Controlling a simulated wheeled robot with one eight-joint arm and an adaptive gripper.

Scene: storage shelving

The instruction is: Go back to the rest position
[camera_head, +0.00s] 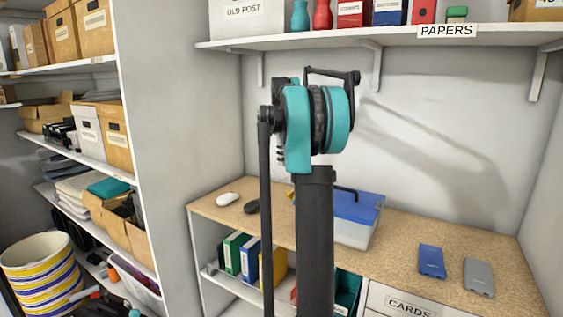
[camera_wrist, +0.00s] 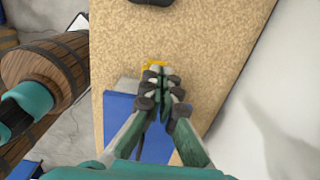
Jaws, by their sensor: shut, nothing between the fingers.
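My gripper (camera_wrist: 160,74) shows in the wrist view with its fingers together and nothing between them. It is above the tan worktop (camera_wrist: 225,50), near the blue-lidded box (camera_wrist: 119,108). A small yellow piece (camera_wrist: 153,65) shows right at the fingertips; I cannot tell whether they touch it. In the head view my raised arm stands in the middle and hides the gripper. The blue-lidded box (camera_head: 357,208) stands on the worktop (camera_head: 405,228) just behind the arm, partly covered by it.
A white mouse-like object (camera_head: 228,198) and a dark one (camera_head: 252,206) lie left of my arm. A blue device (camera_head: 431,261) and a grey one (camera_head: 479,276) lie at right. The PAPERS shelf (camera_head: 420,40) overhangs the worktop. A side wall (camera_head: 175,120) and loaded shelves are left.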

